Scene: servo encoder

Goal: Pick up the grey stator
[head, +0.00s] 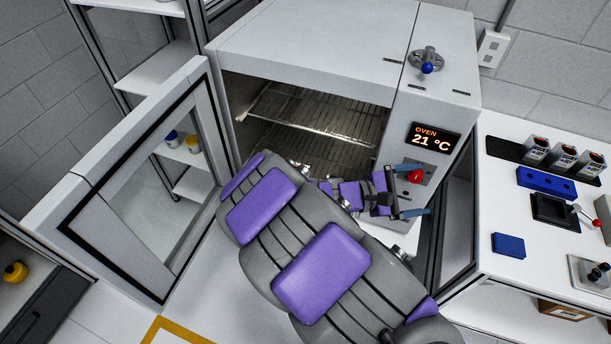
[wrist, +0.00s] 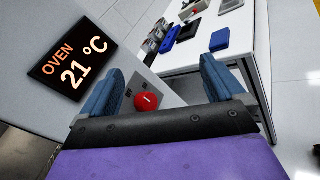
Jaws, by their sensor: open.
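I cannot pick out a grey stator for certain in either view. My gripper (head: 416,190) is in front of the oven's control panel, its blue fingers spread apart with nothing between them. In the wrist view my gripper (wrist: 162,72) also shows open. A red knob (head: 415,176) on the panel shows close to the fingers; it appears between them in the wrist view (wrist: 147,99), and I cannot tell whether they touch.
The oven (head: 310,38) stands open, racks (head: 318,118) inside, its door (head: 140,170) swung left. On the right, a white bench (head: 500,205) holds a black rack of silver canisters (head: 565,158), a blue tray (head: 546,181), a black device (head: 553,212) and a blue block (head: 508,244).

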